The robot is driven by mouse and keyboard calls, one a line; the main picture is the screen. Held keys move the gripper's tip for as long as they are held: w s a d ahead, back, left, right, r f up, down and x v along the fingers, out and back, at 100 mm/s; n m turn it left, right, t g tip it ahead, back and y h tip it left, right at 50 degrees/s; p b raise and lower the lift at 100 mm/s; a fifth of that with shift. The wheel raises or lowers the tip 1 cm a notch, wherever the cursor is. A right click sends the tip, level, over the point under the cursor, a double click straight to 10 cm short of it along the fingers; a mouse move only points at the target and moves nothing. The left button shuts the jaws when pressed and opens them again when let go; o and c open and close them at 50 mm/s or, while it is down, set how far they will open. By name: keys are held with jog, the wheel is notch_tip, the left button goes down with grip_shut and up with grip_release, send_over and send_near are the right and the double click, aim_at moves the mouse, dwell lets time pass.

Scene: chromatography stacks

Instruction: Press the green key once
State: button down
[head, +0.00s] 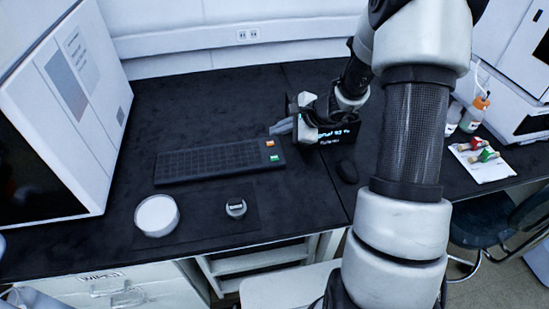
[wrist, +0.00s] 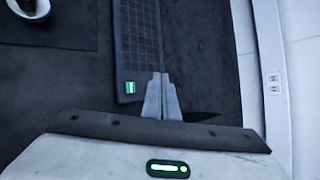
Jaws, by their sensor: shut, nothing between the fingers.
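The green key (head: 274,158) is at the near right corner of a black keyboard (head: 205,162) on the dark bench. An orange key (head: 270,143) sits just behind it. In the wrist view the green key (wrist: 130,87) is left of my fingertips, and the orange key is not visible. My gripper (head: 273,130) is shut and empty, at the far right end of the keyboard, beyond the orange key. In the wrist view its fingertips (wrist: 161,76) overlap the keyboard's edge (wrist: 120,50). I cannot tell their height above it.
A black mouse (head: 347,171) lies right of the keyboard. A white round dish (head: 157,215) and a small ring-like item (head: 235,208) sit on a dark mat (head: 200,222) in front. A large white instrument (head: 70,90) stands at left. Vials lie on a white sheet (head: 485,170) at right.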

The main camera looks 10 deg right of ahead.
jog(key=b, duration=0.5)
send_over(278, 159)
notch_tip(278, 159, down, 7)
jog(key=shift+f, duration=0.1)
jog(key=shift+f+b, duration=0.5)
jog(key=shift+b, duration=0.2)
jog(key=shift+f, duration=0.15)
dwell(1.0)
jog(key=shift+f+b, duration=0.3)
jog(key=shift+b, duration=0.35)
jog(key=shift+f+b, duration=0.35)
jog(key=shift+b, duration=0.15)
dwell(0.3)
jog(key=shift+r, duration=0.15)
dwell(0.3)
jog(key=shift+r+p, duration=0.4)
jog(key=shift+r, duration=0.25)
jog(key=shift+r, duration=0.1)
jog(key=shift+r+p, duration=1.65)
jog(key=shift+r, duration=0.75)
